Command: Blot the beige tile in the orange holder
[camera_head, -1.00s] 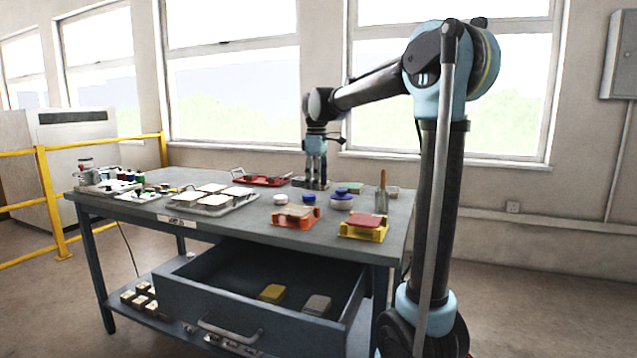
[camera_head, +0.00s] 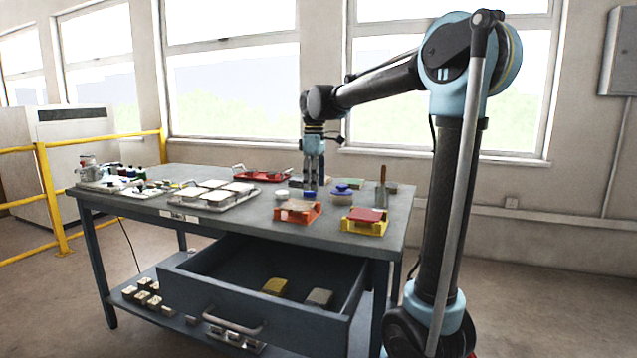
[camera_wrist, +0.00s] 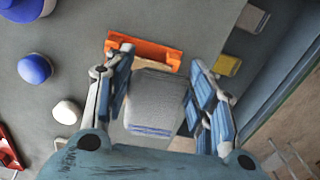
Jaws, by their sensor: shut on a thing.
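The orange holder (camera_head: 299,217) stands near the table's front edge, with the beige tile (camera_head: 298,205) on it in the head view. My gripper (camera_head: 313,184) appears behind the holder in that view. In the wrist view my gripper (camera_wrist: 160,100) is shut on a grey-white folded cloth (camera_wrist: 155,97) with blue stripes. The orange holder (camera_wrist: 145,55) shows just beyond the cloth. The cloth and fingers hide most of the holder and the tile there; contact between cloth and tile cannot be told. The cloth is not clear in the head view.
A yellow holder (camera_head: 364,228) with a red tile (camera_head: 366,215) stands right of the orange one. A blue-topped round item (camera_head: 343,193) is behind. The open drawer (camera_head: 255,303) holds yellow (camera_head: 275,286) and grey (camera_head: 319,297) blocks. A tray of white tiles (camera_head: 205,205) is left.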

